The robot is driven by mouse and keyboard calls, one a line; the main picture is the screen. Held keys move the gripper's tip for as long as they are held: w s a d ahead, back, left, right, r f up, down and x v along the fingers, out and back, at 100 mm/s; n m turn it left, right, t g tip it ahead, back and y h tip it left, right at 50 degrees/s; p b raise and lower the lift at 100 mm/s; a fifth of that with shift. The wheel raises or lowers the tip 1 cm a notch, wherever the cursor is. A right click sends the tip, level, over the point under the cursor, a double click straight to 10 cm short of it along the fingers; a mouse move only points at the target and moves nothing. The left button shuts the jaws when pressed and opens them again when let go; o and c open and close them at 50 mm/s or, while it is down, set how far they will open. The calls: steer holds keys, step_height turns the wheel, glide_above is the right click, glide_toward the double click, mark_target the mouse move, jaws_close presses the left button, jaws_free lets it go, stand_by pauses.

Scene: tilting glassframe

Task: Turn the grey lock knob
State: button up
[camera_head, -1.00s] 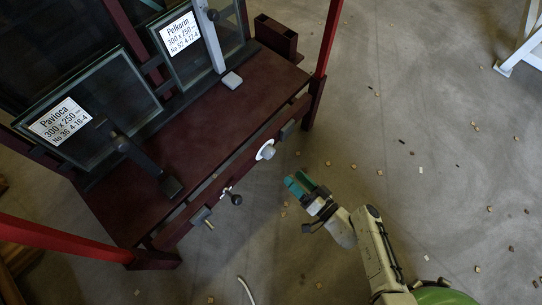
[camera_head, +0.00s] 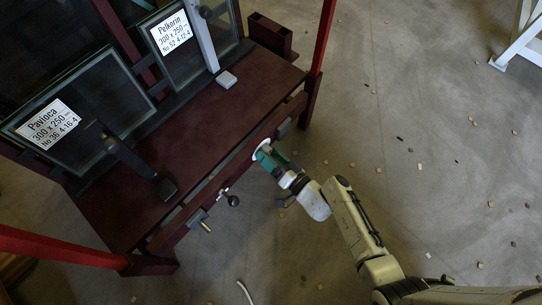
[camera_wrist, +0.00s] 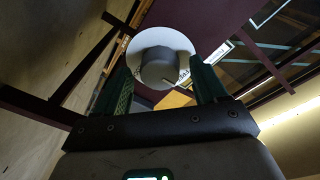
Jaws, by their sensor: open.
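The grey lock knob (camera_wrist: 158,68) is a round grey cap on a white disc (camera_wrist: 185,50), with a small mark on its face. In the wrist view it lies ahead of my gripper (camera_wrist: 160,85), between and beyond its two green fingers. The fingers are open and stand either side of the knob; I cannot tell whether they touch it. In the head view my gripper (camera_head: 270,156) is at the front rail of the dark red frame (camera_head: 205,130). It covers the knob there, and only an edge of the white disc (camera_head: 260,149) shows.
A black ball-ended lever (camera_head: 233,200) and a brass-coloured pin (camera_head: 206,227) sit on the rail to the lower left. Two labelled glass panes, Pavioca (camera_head: 60,130) and Pelkarin (camera_head: 185,50), lean on the frame. Red posts (camera_head: 324,40) rise at its sides. Floor at right is mostly clear, with small scraps.

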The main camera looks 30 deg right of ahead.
steer(key=c, duration=1)
steer(key=shift+c, duration=0.3)
steer(key=shift+m, duration=0.3)
steer(key=m, duration=0.5)
steer(key=shift+g, duration=0.3)
steer(key=m, duration=0.6)
steer(key=shift+d+r+g+p, duration=0.1)
steer(key=shift+r+g+p, duration=0.05)
steer(key=shift+g+p, duration=0.2)
steer(key=m+y+p, duration=0.1)
steer(key=m, duration=0.5)
steer(key=shift+d, duration=0.1)
steer(key=m+p, duration=0.1)
steer(key=m, duration=0.3)
steer(key=shift+m+y, duration=0.3)
steer(key=shift+y, duration=0.1)
steer(key=shift+g, duration=0.25)
